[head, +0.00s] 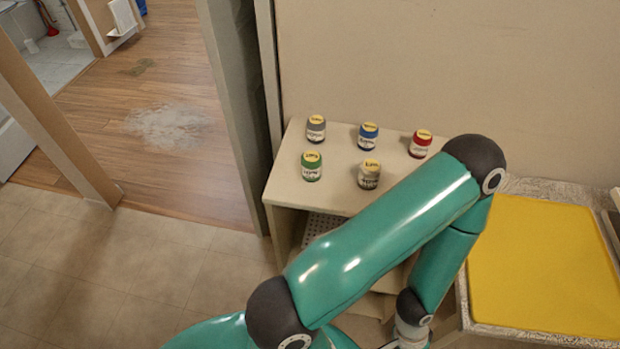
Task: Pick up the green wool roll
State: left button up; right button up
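The green wool roll (311,166) stands upright at the front left of the beige shelf top (345,202). It has a white label and a yellow top. Nothing touches it and it is fully in sight. One of my teal arms crosses the lower middle of the view, in front of the shelf and to the right of the green roll. Neither gripper's fingers show in the head view.
Beside the green roll stand a grey roll (316,128), a blue roll (368,136), a red roll (420,144) and a brown-grey roll (369,174). A yellow-topped table (545,265) is at right. A wall rises behind the shelf. Tiled floor (130,270) is clear at left.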

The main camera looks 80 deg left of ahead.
aim_at(311, 160)
jog(key=u, duration=1.65)
jog(key=k, duration=0.35)
jog(key=u, duration=0.4)
jog(key=i, duration=0.55)
jog(key=u, duration=0.1)
jog(key=k, duration=0.9)
jog(key=u, duration=0.2)
jog(key=i, duration=0.85)
